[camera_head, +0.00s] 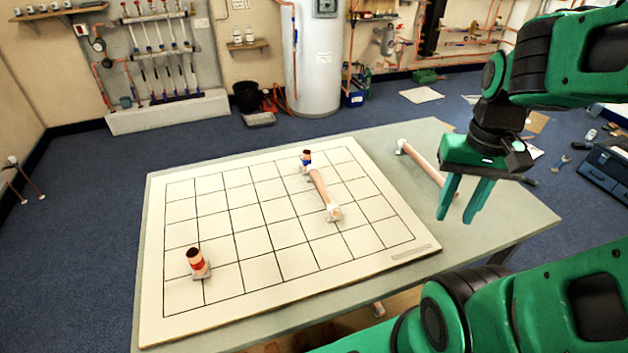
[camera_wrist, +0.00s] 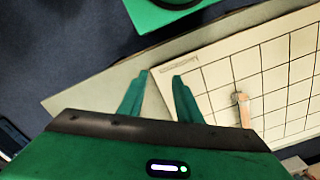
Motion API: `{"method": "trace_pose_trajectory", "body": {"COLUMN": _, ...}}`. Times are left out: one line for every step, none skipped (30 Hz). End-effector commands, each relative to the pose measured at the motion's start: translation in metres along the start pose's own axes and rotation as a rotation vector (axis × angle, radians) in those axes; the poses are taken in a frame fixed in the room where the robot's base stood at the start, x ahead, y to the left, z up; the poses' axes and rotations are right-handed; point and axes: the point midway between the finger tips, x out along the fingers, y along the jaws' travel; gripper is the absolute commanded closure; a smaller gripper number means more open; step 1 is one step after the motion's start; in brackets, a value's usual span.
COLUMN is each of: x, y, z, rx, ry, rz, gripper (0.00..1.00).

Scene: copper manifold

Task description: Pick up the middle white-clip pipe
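A copper pipe (camera_head: 319,189) with a white clip at its near end lies on the gridded board (camera_head: 235,225), its far end by a blue-banded copper stub (camera_head: 306,158). Another copper pipe (camera_head: 424,166) with a white end piece lies on the bare table right of the board, its near end close to my gripper in the picture. I cannot tell which one is the middle pipe. My gripper (camera_head: 460,208) is open and empty, pointing down over the table's right side. In the wrist view its fingers (camera_wrist: 161,76) are apart, with a copper piece (camera_wrist: 243,110) on the board to their right.
A red-banded copper stub (camera_head: 196,263) stands on the board's left part. The grey-green table (camera_head: 505,215) has bare room right of the board. A blue toolbox (camera_head: 607,170) and loose tools are on the floor at right. A white tank (camera_head: 312,65) stands behind.

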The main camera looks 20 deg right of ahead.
Motion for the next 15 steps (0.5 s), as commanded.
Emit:
{"method": "trace_pose_trajectory", "body": {"x": 0.000, "y": 0.000, "z": 0.000, "rx": 0.000, "ry": 0.000, "rz": 0.000, "gripper": 0.69}}
{"method": "trace_pose_trajectory", "body": {"x": 0.000, "y": 0.000, "z": 0.000, "rx": 0.000, "ry": 0.000, "rz": 0.000, "gripper": 0.69}}
{"method": "trace_pose_trajectory", "body": {"x": 0.000, "y": 0.000, "z": 0.000, "rx": 0.000, "ry": 0.000, "rz": 0.000, "gripper": 0.69}}
{"method": "trace_pose_trajectory", "body": {"x": 0.000, "y": 0.000, "z": 0.000, "rx": 0.000, "ry": 0.000, "rz": 0.000, "gripper": 0.69}}
{"method": "trace_pose_trajectory", "body": {"x": 0.000, "y": 0.000, "z": 0.000, "rx": 0.000, "ry": 0.000, "rz": 0.000, "gripper": 0.69}}
{"method": "trace_pose_trajectory", "body": {"x": 0.000, "y": 0.000, "z": 0.000, "rx": 0.000, "ry": 0.000, "rz": 0.000, "gripper": 0.69}}
{"method": "trace_pose_trajectory", "body": {"x": 0.000, "y": 0.000, "z": 0.000, "rx": 0.000, "ry": 0.000, "rz": 0.000, "gripper": 0.69}}
{"method": "trace_pose_trajectory", "body": {"x": 0.000, "y": 0.000, "z": 0.000, "rx": 0.000, "ry": 0.000, "rz": 0.000, "gripper": 0.69}}
{"method": "trace_pose_trajectory", "body": {"x": 0.000, "y": 0.000, "z": 0.000, "rx": 0.000, "ry": 0.000, "rz": 0.000, "gripper": 0.66}}
{"method": "trace_pose_trajectory", "body": {"x": 0.000, "y": 0.000, "z": 0.000, "rx": 0.000, "ry": 0.000, "rz": 0.000, "gripper": 0.61}}
{"method": "trace_pose_trajectory", "body": {"x": -0.001, "y": 0.001, "z": 0.002, "rx": -0.002, "ry": 0.002, "rz": -0.001, "gripper": 0.61}}
{"method": "trace_pose_trajectory", "body": {"x": -0.005, "y": 0.004, "z": 0.007, "rx": -0.007, "ry": 0.012, "rz": -0.007, "gripper": 0.61}}
{"method": "trace_pose_trajectory", "body": {"x": -0.007, "y": 0.003, "z": 0.006, "rx": -0.011, "ry": 0.014, "rz": -0.007, "gripper": 0.61}}
{"method": "trace_pose_trajectory", "body": {"x": -0.008, "y": 0.000, "z": 0.003, "rx": -0.018, "ry": 0.015, "rz": -0.006, "gripper": 0.61}}
{"method": "trace_pose_trajectory", "body": {"x": -0.010, "y": -0.005, "z": -0.004, "rx": -0.033, "ry": 0.017, "rz": -0.006, "gripper": 0.61}}
